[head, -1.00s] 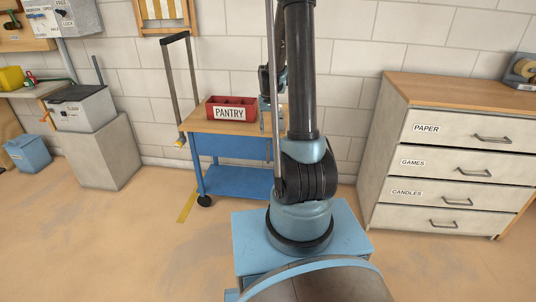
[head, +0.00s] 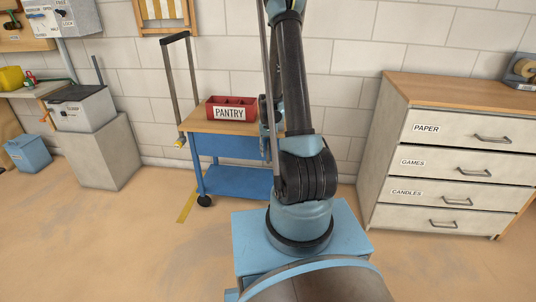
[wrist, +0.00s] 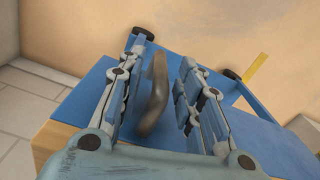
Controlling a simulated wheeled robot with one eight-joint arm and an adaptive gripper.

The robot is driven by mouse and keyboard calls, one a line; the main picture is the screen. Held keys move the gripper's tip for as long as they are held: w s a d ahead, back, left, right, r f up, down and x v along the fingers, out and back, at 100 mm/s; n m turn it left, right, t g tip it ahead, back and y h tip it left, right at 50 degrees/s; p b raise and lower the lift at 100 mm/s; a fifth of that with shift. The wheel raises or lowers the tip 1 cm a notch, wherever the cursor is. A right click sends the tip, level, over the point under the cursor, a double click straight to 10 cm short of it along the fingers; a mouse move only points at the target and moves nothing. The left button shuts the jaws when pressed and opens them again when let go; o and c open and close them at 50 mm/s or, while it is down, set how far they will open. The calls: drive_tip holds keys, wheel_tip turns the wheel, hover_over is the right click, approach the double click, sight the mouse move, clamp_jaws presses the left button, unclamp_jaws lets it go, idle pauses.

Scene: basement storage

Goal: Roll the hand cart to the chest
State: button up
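The hand cart has a wooden top (head: 205,126), blue sides, a lower blue shelf (head: 238,182), a dark wheel and a tall dark handle frame (head: 175,38). It stands by the wall. The chest (head: 400,160) is a pale set of drawers with a wooden top, to the right. My arm hides the cart's right end in the head view. In the wrist view my gripper (wrist: 162,58) is open over the cart's blue part (wrist: 85,100). A dark brown curved bar (wrist: 155,95) lies between the fingers, with gaps visible on both sides.
A red PANTRY bin (head: 231,108) sits on the cart. A grey block (head: 100,155) with a box on it and a blue bin (head: 28,154) stand to the left. Yellow floor tape (head: 187,207) runs beside the cart. Floor between cart and chest looks clear.

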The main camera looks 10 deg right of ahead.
drive_tip(key=shift+f, duration=0.8)
drive_tip(key=shift+c, duration=0.3)
clamp_jaws()
